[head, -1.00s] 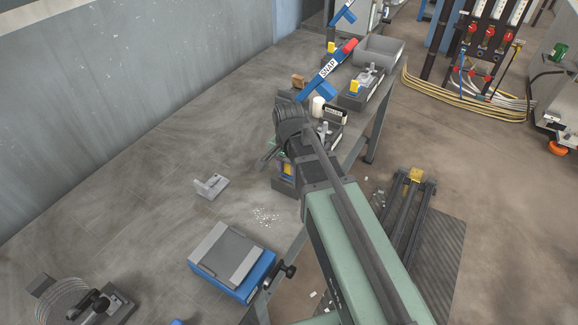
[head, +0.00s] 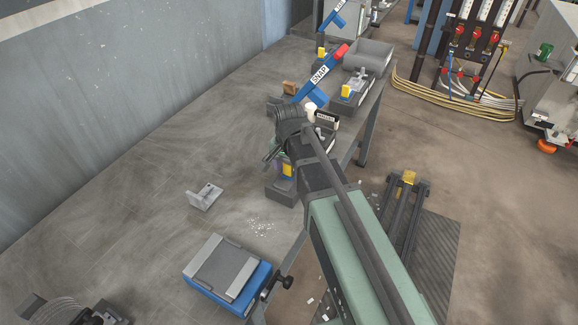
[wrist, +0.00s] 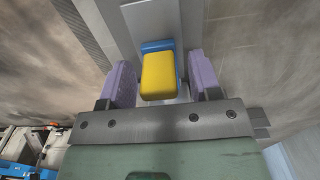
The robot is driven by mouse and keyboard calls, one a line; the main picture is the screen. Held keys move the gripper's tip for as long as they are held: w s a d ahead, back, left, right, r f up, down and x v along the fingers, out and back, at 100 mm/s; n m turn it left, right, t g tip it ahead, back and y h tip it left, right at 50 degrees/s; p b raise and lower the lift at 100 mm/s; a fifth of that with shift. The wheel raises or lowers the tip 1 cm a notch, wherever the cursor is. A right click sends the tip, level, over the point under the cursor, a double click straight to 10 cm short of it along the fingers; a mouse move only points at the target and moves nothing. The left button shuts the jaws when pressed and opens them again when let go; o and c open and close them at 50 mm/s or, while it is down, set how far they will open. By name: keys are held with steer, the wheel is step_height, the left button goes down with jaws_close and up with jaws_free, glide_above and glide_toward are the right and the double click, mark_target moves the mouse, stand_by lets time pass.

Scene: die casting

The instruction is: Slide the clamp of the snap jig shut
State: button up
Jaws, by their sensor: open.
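A yellow block (wrist: 159,75) on a blue piece (wrist: 157,46) sits on a grey jig body in the wrist view, and looks like a clamp. My gripper (wrist: 161,82) is open, with one purple finger pad on each side of the block. A gap shows at both sides, so the pads look apart from it. In the head view, my gripper (head: 270,157) is at the bench edge over a dark base with a yellow part (head: 288,170), partly hidden by my wrist. A blue lever marked SNAP (head: 319,77) with a red tip stands just behind.
Another fixture with a yellow block (head: 347,91) and a grey bin (head: 364,58) stand farther along the bench. A grey bracket (head: 205,197), white scraps (head: 262,226) and a blue-based plate fixture (head: 228,270) lie nearer. The bench's left side is mostly clear.

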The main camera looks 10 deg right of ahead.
step_height(320, 180, up, 11)
steer(key=p, duration=1.1)
steer(key=shift+r, duration=0.1)
steer(key=shift+f, duration=0.2)
